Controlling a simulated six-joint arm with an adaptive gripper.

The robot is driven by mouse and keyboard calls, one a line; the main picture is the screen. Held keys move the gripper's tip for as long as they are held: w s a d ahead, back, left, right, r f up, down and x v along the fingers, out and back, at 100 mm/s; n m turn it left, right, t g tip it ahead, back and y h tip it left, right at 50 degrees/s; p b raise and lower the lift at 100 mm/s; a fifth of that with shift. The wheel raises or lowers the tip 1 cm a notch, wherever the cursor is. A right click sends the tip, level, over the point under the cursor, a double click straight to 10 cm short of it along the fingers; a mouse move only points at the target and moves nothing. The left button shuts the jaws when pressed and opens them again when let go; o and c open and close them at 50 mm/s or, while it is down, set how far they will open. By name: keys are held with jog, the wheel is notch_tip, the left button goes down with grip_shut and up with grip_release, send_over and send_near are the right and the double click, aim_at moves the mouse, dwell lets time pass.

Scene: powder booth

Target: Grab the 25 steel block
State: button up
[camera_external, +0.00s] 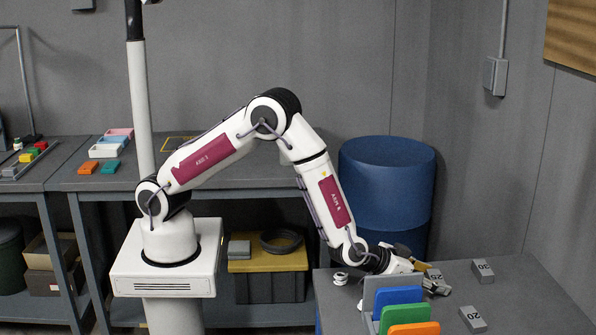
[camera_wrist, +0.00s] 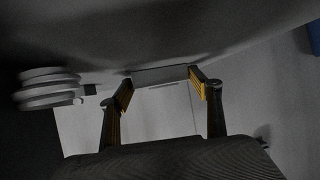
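The 25 steel block (camera_external: 434,274) is a small grey block with "25" on its face, on the grey table at the right. My gripper (camera_external: 424,273) is low over the table, right at this block, with its fingers spread to either side and partly covering it. In the wrist view my gripper (camera_wrist: 161,84) shows two dark fingers with yellow pads, wide apart. A plain grey surface spans the gap between the tips; I cannot tell whether it is the block or whether the pads touch anything.
The 30 block (camera_external: 483,271) and the 20 block (camera_external: 472,319) lie on the same table to the right. A rack with blue (camera_external: 398,295), green (camera_external: 405,316) and orange (camera_external: 414,329) panels stands in front of my gripper. A blue barrel (camera_external: 386,185) is behind.

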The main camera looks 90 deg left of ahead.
aim_at(432, 278)
jog(key=c, duration=0.7)
jog(key=shift+r, duration=0.15)
jog(key=shift+r, duration=4.95)
